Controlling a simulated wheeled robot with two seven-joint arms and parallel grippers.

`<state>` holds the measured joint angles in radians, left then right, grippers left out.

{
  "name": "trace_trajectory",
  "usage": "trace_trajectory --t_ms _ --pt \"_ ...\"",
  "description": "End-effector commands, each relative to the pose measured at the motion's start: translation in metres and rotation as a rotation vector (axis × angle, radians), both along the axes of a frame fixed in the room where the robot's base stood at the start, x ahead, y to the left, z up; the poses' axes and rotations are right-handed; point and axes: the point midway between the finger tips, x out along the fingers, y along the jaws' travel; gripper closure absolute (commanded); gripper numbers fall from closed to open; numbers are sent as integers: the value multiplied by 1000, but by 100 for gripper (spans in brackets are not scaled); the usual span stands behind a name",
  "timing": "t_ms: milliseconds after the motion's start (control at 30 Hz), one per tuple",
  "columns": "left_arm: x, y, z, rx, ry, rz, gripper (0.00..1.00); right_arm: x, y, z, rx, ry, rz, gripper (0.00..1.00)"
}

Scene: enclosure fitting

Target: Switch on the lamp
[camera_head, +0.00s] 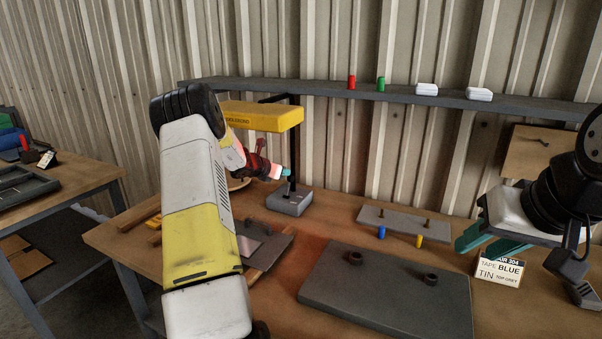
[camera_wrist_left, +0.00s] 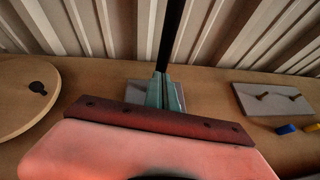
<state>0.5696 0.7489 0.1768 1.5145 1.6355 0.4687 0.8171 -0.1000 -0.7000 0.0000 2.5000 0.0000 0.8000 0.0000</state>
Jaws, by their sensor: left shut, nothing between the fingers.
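The lamp has a yellow shade (camera_head: 262,117), a black post and a grey base (camera_head: 289,203) on the bench. The underside of the shade is not visible, and I cannot tell whether it is lit. No switch can be made out. My left gripper (camera_head: 287,173) is shut and empty, its teal fingertips beside the post above the base. In the left wrist view, the fingertips (camera_wrist_left: 160,92) overlap the post (camera_wrist_left: 170,40) and hide part of the base (camera_wrist_left: 178,98); contact cannot be told. My right gripper (camera_head: 482,241) is at the right with its teal fingers apart, empty.
A dark plate with two pegs (camera_head: 390,290) lies in front. A grey plate (camera_head: 404,222) with blue and yellow pieces by it lies behind. A label card (camera_head: 499,270) stands at right. The shelf (camera_head: 330,88) carries small items. A round wooden board (camera_wrist_left: 20,95) lies left of the lamp.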

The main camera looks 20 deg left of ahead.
Motion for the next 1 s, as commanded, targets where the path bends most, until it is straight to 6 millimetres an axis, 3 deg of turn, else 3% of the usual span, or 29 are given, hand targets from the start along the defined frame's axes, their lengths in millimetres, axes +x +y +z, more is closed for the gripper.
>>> trace_trajectory --t_ms 167,533,1000 --pt "-11 4 6 0 0 1 100 0 0 0 0 0 0 64" --pt "-60 17 32 1 1 1 100 0 0 0 0 0 0 64" --pt "-67 18 35 0 0 0 100 0 0 0 0 0 0 64"
